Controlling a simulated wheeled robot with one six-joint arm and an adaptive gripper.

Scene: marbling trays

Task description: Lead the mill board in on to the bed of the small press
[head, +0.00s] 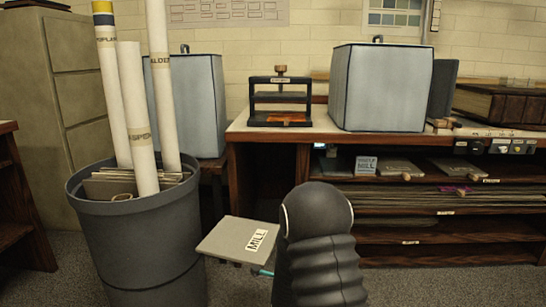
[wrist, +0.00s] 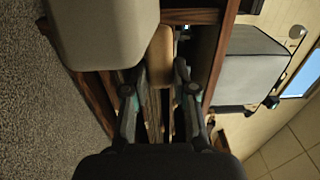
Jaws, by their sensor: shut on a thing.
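The mill board (head: 228,238) is a flat grey board with a white MILL label. It is held out low and nearly level to the left of my dark arm, in front of the bench. The small press (head: 281,97) stands on the bench behind and above the board. Its dark frame is open at the front, with an orange patch on the bed (head: 290,118).
A grey bin (head: 150,250) with tall rolls and boards stands close left of the board. A blue-grey covered box (head: 382,88) is right of the press, and another (head: 190,105) is left. The bench (head: 318,127) has shelves of boards below.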

